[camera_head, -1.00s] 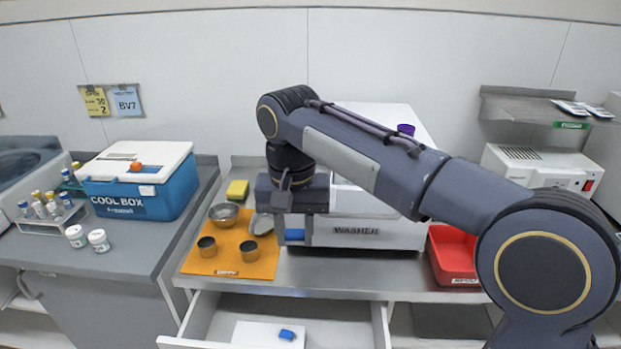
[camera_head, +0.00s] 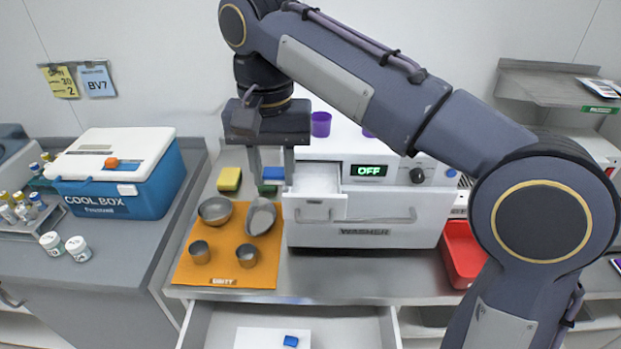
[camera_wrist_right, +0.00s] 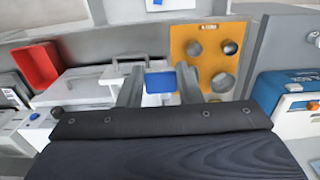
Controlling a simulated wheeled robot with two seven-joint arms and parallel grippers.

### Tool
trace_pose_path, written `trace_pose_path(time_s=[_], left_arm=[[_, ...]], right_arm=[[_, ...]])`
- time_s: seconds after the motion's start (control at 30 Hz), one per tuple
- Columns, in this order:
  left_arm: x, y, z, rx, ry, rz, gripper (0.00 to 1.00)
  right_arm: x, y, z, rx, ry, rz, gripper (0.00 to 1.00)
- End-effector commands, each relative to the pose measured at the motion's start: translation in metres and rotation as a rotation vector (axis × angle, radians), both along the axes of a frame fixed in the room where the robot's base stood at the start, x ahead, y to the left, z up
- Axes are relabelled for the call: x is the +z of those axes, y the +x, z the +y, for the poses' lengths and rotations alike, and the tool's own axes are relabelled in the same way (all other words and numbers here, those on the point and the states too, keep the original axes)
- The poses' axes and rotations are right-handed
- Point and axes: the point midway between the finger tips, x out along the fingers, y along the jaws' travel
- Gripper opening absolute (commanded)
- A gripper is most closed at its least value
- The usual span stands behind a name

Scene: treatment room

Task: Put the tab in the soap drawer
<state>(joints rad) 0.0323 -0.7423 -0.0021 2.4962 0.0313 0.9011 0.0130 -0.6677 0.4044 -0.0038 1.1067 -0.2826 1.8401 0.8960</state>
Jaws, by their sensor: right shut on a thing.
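The blue tab (camera_head: 273,173) is between the fingers of my right gripper (camera_head: 273,181), which is shut on it. The tab also shows between the fingertips in the right wrist view (camera_wrist_right: 160,82). The soap drawer (camera_head: 320,207) is pulled out at the upper left of the white washer (camera_head: 375,234), beside the lit OFF display. My right gripper is raised, just left of the soap drawer in the head view. The drawer's inside is only partly visible. My left gripper is not in view.
An orange mat (camera_head: 222,272) with metal bowls and cups lies left of the washer. A red bin (camera_head: 460,262) stands to its right. Purple cups (camera_head: 321,124) stand on top. Below, an open counter drawer (camera_head: 220,325) holds another blue tab (camera_head: 290,341).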

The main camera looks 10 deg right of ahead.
Motion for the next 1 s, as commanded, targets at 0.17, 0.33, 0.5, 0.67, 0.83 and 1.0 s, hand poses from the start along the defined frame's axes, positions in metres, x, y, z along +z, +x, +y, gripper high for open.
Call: trace_pose_path(time_s=[0.17, 0.33, 0.5, 0.67, 0.83, 1.0], left_arm=[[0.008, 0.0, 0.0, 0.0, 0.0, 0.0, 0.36], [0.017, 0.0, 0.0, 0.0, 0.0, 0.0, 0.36], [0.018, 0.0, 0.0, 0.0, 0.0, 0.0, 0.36], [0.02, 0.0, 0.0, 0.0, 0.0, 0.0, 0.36], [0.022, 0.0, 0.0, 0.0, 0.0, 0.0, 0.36], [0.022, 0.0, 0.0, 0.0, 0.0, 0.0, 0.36]], right_arm=[[-0.017, 0.03, -0.03, -0.009, -0.002, 0.005, 0.1], [-0.036, 0.061, -0.059, -0.008, -0.002, 0.006, 0.1], [-0.069, 0.078, -0.075, -0.004, -0.002, 0.005, 0.1], [-0.083, 0.086, -0.082, -0.002, 0.0, 0.002, 0.1], [-0.097, 0.094, -0.09, -0.003, -0.002, 0.004, 0.1], [-0.121, 0.093, -0.089, -0.001, -0.002, 0.004, 0.1]])
